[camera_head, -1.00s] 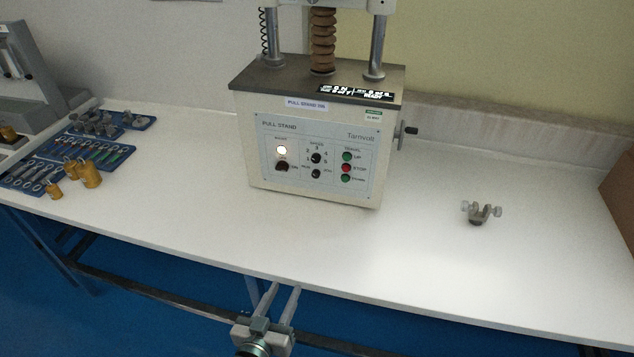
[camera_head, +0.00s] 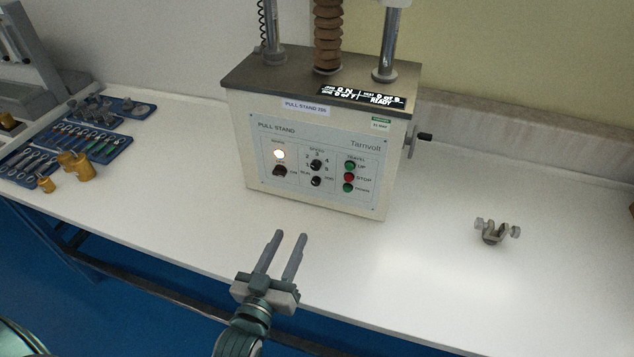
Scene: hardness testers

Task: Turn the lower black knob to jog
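The pull stand (camera_head: 305,205) stands on the white table with its front panel facing me. The lower black knob (camera_head: 316,181) is on the panel, below the speed knob (camera_head: 316,165). The lower knob's pointer direction is too small to tell. My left gripper (camera_head: 285,240) is in front of the stand, over the table's front edge, below the panel in the picture. Its two fingers point toward the panel, stand apart and hold nothing. It does not touch the stand. My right gripper is not in view.
A lit white lamp and a dark switch (camera_head: 279,171) sit left of the knobs. Green and red travel buttons (camera_head: 349,177) sit to the right. A small metal clamp (camera_head: 495,231) lies at right. Blue tool trays (camera_head: 60,152) and brass weights (camera_head: 78,166) are at left.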

